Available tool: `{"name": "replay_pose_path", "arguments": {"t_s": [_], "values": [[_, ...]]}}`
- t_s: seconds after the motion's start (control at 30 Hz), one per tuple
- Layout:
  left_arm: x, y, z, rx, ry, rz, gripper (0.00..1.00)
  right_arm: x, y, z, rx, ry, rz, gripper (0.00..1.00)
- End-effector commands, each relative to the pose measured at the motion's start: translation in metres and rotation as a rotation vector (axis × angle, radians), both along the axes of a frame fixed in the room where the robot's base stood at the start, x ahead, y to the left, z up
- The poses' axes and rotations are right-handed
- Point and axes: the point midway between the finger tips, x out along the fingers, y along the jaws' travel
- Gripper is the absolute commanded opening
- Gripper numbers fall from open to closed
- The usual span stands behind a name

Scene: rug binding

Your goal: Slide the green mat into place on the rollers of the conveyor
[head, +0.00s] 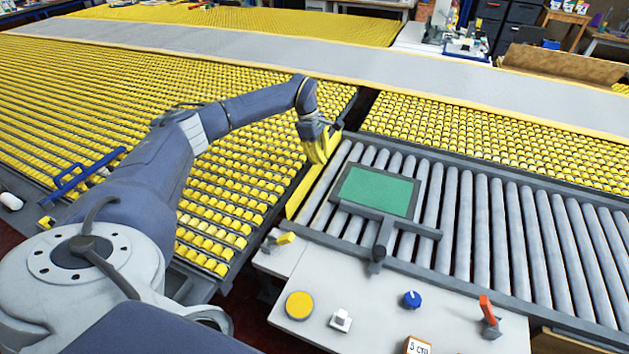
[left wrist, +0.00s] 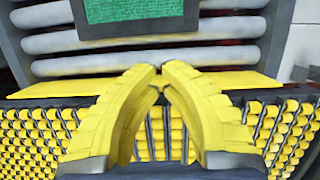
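A textured green rectangle with a dark border, which I take as the green mat (head: 376,190), shows over the left end of the conveyor's grey rollers (head: 497,230). I cannot tell whether it lies on them or stands above them. A dark T-shaped bar joins its near side. In the left wrist view, part of the mat (left wrist: 130,10) shows at the top, cut off by the frame edge. My left gripper (head: 323,158) is left of the mat, apart from it, near the conveyor's left end. Its yellow fingers (left wrist: 160,70) meet at the tips with nothing visible between. My right gripper is not in view.
A yellow strip (head: 303,193) edges the conveyor's left end. Beds of yellow rollers (head: 480,135) lie left and behind. A pale control panel (head: 375,290) stands in front, with a yellow button (head: 299,305), a blue knob (head: 411,299) and an orange lever (head: 487,311). The right-hand rollers are clear.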

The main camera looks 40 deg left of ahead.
Motion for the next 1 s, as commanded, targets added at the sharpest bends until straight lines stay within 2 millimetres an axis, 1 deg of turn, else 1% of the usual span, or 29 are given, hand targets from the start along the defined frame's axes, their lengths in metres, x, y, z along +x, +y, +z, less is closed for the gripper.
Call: {"name": "replay_pose_path", "arguments": {"t_s": [0.13,0.27,0.4,0.63,0.8,1.0], "values": [[-0.006,-0.001,-0.015,0.017,0.019,-0.026,0.00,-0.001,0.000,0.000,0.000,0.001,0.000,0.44],[-0.005,-0.005,-0.030,0.016,0.018,-0.027,0.00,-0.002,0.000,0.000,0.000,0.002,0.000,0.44],[-0.004,-0.010,-0.051,0.017,0.019,-0.025,0.00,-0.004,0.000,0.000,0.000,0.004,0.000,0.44],[-0.002,-0.017,-0.081,0.015,0.017,-0.024,0.00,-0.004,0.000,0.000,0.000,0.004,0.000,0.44],[0.000,-0.020,-0.095,0.016,0.016,-0.023,0.00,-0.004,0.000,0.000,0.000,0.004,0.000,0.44],[0.000,-0.022,-0.103,0.016,0.015,-0.024,0.00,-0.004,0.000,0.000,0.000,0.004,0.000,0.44]]}}
